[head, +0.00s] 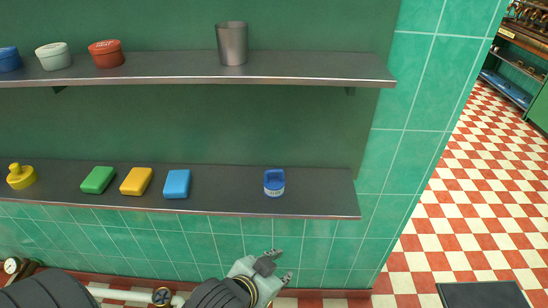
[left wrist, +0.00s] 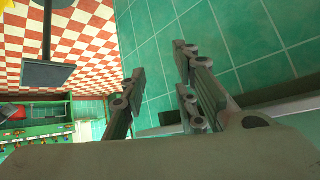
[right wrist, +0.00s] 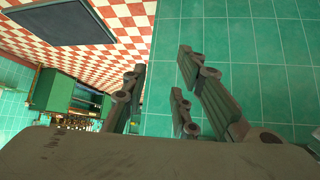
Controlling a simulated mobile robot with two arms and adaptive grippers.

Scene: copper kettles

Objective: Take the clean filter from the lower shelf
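A small blue cylinder with a white band (head: 274,183) stands upright on the lower shelf (head: 230,200), toward its right end; it looks like the filter, but I cannot read its label. My left gripper (head: 283,264) is below the lower shelf's front edge in the head view, apart from the cylinder. In the left wrist view my left gripper (left wrist: 158,60) has its fingers apart with nothing between them. My right gripper (right wrist: 161,60) is outside the head view; its wrist view shows its fingers apart and empty. Neither wrist view shows the cylinder.
On the lower shelf stand a yellow knobbed piece (head: 21,176) and green (head: 98,180), yellow (head: 136,181) and blue (head: 176,184) blocks. The upper shelf (head: 300,70) overhangs, holding a metal cup (head: 232,43) and several tubs.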

